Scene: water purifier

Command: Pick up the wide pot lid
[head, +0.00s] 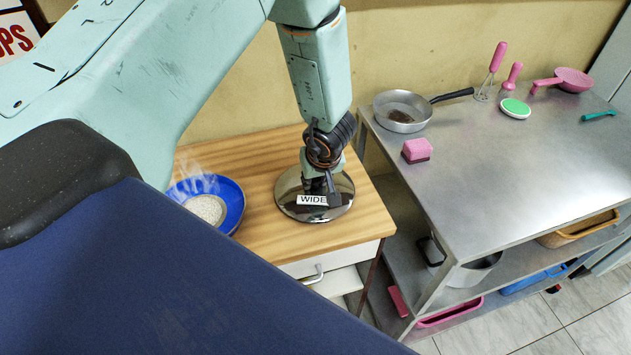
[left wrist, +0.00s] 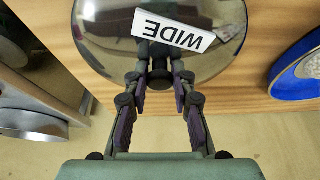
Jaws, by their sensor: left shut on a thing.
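The wide pot lid (head: 338,205) is a round, shiny metal lid with a white label reading "WIDE" (head: 312,200). It is over the wooden-topped cabinet (head: 368,226) in the head view. My left gripper (head: 318,187) comes down from above and is shut on the lid at its middle, by the label. I cannot tell whether the lid touches the wood. My right gripper is not in view.
A blue bowl (head: 232,203) with steaming pale contents stands left of the lid, close by. To the right, a steel table (head: 500,160) holds a frying pan (head: 402,112), a pink sponge (head: 416,148) and several utensils. Its lower shelf holds a pot (head: 475,271).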

